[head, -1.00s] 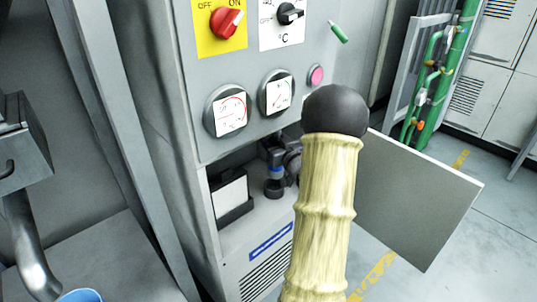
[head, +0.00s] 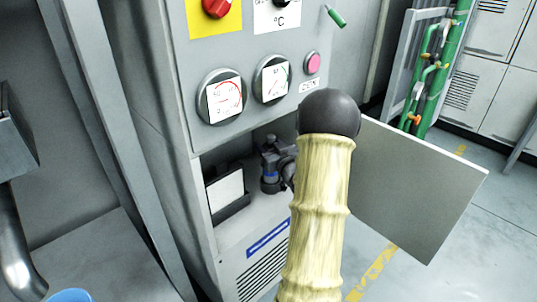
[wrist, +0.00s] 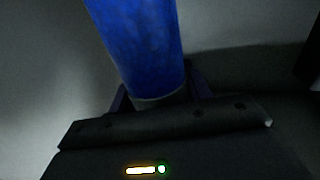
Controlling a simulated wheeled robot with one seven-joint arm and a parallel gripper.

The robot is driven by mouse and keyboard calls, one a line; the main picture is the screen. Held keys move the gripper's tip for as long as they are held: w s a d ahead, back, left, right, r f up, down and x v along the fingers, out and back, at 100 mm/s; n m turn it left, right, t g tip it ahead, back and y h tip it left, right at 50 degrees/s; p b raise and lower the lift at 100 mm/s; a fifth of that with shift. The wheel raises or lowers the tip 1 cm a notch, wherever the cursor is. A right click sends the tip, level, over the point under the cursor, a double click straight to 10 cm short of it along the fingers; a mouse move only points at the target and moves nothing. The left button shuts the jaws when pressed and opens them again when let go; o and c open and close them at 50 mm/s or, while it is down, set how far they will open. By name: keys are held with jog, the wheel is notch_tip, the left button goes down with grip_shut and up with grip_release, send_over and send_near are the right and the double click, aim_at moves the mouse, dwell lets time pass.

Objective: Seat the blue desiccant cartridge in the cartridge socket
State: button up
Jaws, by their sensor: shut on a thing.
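My gripper (head: 271,166) is inside the open lower bay of the grey cabinet, partly hidden behind my arm. It is shut on the blue desiccant cartridge (head: 269,176), of which only a small blue band shows in the head view. In the wrist view the cartridge (wrist: 140,45) is a large blue cylinder with a grey end between my dark fingers. A dark round piece, which looks like the cartridge socket (head: 268,188), lies right below the cartridge on the bay floor. I cannot tell how deep the cartridge sits in it.
A dark box with a white face (head: 227,190) stands left of my gripper in the bay. An open grey door panel (head: 415,190) is at the right. Gauges (head: 220,97) and a pink button (head: 312,63) are above the bay.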

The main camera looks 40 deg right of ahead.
jog(key=shift+f, duration=0.85)
jog(key=shift+f+b, duration=0.75)
jog(key=shift+b, duration=0.05)
jog(key=o, duration=1.6)
jog(key=s+a+p, duration=0.3)
jog(key=s, duration=1.4)
